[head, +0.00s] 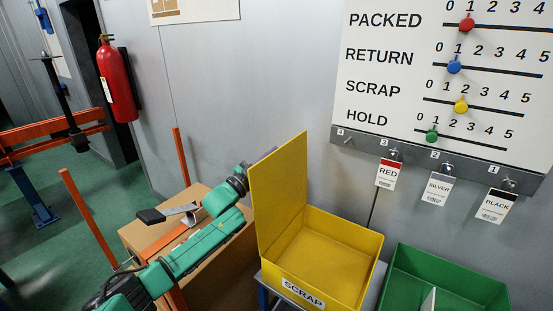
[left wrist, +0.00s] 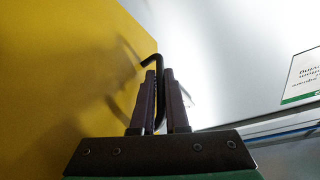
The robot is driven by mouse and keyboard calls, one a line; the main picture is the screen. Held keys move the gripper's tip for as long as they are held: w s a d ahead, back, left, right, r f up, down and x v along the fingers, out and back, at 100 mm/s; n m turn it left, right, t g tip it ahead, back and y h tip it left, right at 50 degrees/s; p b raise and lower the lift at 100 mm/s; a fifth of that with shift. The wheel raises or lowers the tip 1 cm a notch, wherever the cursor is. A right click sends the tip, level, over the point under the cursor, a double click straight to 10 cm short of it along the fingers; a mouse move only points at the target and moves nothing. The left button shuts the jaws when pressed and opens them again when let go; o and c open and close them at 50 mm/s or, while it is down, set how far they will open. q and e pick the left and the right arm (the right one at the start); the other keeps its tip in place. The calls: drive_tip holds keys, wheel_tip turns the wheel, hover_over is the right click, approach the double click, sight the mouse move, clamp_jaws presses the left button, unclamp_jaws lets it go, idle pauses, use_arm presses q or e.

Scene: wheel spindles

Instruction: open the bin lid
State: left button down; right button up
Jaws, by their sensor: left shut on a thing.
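The yellow bin (head: 330,255) marked SCRAP stands open at the lower middle of the head view, and it looks empty. Its yellow lid (head: 278,195) stands up steeply along the bin's left side. My left gripper (head: 263,156) is at the lid's outer side, partly hidden behind its top edge. In the left wrist view, the gripper (left wrist: 160,80) is shut on a thin black hooked handle (left wrist: 152,61) beside the yellow lid face (left wrist: 65,75). My right gripper is not in view.
A green bin (head: 440,280) stands right of the yellow one. A cardboard box (head: 140,235) lies under my left arm, near orange posts (head: 82,207). A board with coloured sliders (head: 450,90) and hanging tags (head: 437,188) is on the wall behind.

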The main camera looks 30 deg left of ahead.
use_arm(q)
drive_tip(key=shift+f, duration=0.1)
drive_tip(key=c, duration=1.2)
unclamp_jaws()
drive_tip(key=shift+s, duration=0.1)
drive_tip(key=shift+s+p, duration=0.25)
drive_tip(key=shift+p, duration=0.1)
drive_tip(key=p+v, duration=0.5)
drive_tip(key=v, duration=0.6)
drive_tip(key=shift+f, duration=0.2)
drive_tip(key=shift+s+a, duration=0.1)
drive_tip(key=shift+a, duration=0.05)
